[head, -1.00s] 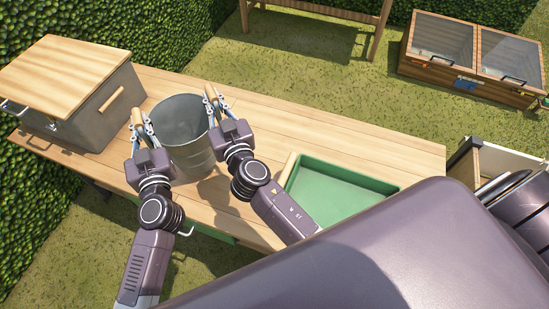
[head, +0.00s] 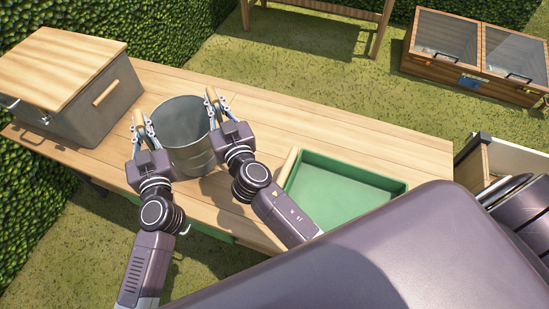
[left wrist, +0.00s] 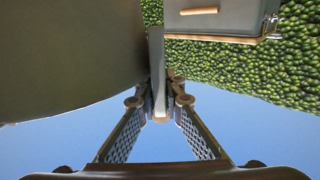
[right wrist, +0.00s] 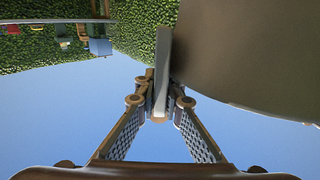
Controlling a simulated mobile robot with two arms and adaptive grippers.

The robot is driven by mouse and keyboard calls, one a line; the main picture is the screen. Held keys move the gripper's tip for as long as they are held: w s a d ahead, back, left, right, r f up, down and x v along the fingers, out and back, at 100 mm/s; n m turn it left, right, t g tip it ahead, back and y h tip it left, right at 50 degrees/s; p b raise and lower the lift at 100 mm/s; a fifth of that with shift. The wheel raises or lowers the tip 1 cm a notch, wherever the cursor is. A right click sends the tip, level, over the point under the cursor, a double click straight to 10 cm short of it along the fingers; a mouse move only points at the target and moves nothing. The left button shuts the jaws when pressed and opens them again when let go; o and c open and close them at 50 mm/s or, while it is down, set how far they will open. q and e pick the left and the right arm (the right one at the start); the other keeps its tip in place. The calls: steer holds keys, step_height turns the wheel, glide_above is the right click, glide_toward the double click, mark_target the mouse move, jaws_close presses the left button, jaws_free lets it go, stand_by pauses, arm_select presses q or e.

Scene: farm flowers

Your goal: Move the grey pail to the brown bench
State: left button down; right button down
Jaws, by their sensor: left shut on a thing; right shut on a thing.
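The grey pail (head: 183,125) is a round, open metal bucket, upright over the left part of a pale wooden worktop (head: 290,125). I cannot tell whether its base touches the boards. My left gripper (head: 140,125) is shut on the pail's left handle and my right gripper (head: 213,103) on its right handle. In the left wrist view the pail's dark wall (left wrist: 65,55) fills the upper left; in the right wrist view it (right wrist: 245,55) fills the upper right. A brown wooden bench-like frame (head: 330,10) stands behind on the grass, cut off by the picture's top edge.
A grey box with a wooden lid (head: 60,60) stands close left of the pail. A green tray (head: 345,190) lies to the right. The worktop behind the tray is bare. A glass-lidded wooden cold frame (head: 475,60) stands at the back right. A hedge (head: 165,25) lines the left.

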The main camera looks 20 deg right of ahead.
mark_target(219, 113)
arm_select(q)
steer(key=shift+f, duration=0.4)
arm_select(e)
steer(key=shift+f, duration=0.35)
arm_select(q)
steer(key=c, duration=2.5)
jaws_free()
arm_select(e)
steer(key=c, duration=2.5)
jaws_free()
steer(key=shift+f, duration=0.1)
arm_select(q)
steer(key=o, duration=0.5)
steer(key=shift+c, duration=0.2)
arm_select(e)
steer(key=o, duration=0.5)
steer(key=shift+c, duration=0.2)
arm_select(q)
steer(key=shift+s, duration=0.1)
arm_select(e)
steer(key=shift+s, duration=0.2)
arm_select(q)
steer(key=s, duration=1.2)
arm_select(e)
steer(key=shift+s, duration=3.6)
